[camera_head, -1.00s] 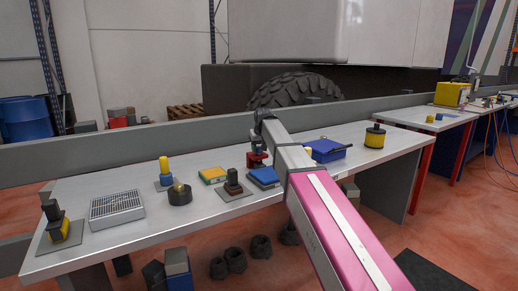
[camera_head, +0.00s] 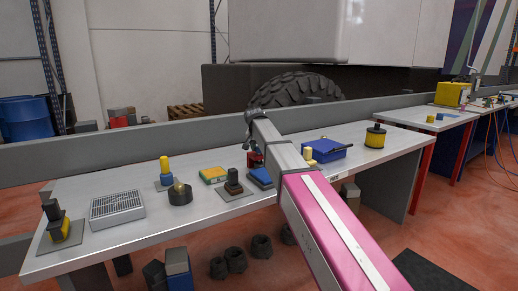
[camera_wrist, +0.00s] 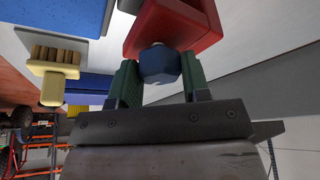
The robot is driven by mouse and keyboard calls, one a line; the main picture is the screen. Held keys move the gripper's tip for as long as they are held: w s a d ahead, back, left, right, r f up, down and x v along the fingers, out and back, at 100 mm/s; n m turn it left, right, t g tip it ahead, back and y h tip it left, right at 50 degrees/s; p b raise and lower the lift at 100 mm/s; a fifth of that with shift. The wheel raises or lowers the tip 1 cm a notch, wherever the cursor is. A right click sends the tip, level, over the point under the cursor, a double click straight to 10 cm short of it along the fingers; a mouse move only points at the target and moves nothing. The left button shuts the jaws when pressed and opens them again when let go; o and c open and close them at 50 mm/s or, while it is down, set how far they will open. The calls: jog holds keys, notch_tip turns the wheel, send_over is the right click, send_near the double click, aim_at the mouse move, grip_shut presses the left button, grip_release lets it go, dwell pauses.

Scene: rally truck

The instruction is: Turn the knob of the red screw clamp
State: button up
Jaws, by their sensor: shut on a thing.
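The red screw clamp (camera_wrist: 177,25) fills the top middle of the wrist view. Its dark blue faceted knob (camera_wrist: 159,64) sits between the two green fingers of my gripper (camera_wrist: 160,72). The fingers are shut on the knob, one on each side. In that view the knob and fingertips are hidden or too small to make out.
A blue block (camera_head: 262,178) lies just in front of the clamp. A blue case (camera_head: 327,150) and a yellow-and-black canister (camera_head: 375,138) stand to the right. A yellow piece (camera_wrist: 52,72) is left of my gripper in the wrist view. A dark block on a plate (camera_head: 233,182) is left.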

jog(key=shift+r, duration=0.1)
dwell(0.4)
jog(key=o, duration=0.9)
jog(key=shift+o, duration=0.2)
jog(key=v, duration=1)
jog(key=shift+s+r, duration=0.2)
jog(key=shift+r, duration=0.1)
jog(key=shift+a, duration=0.2)
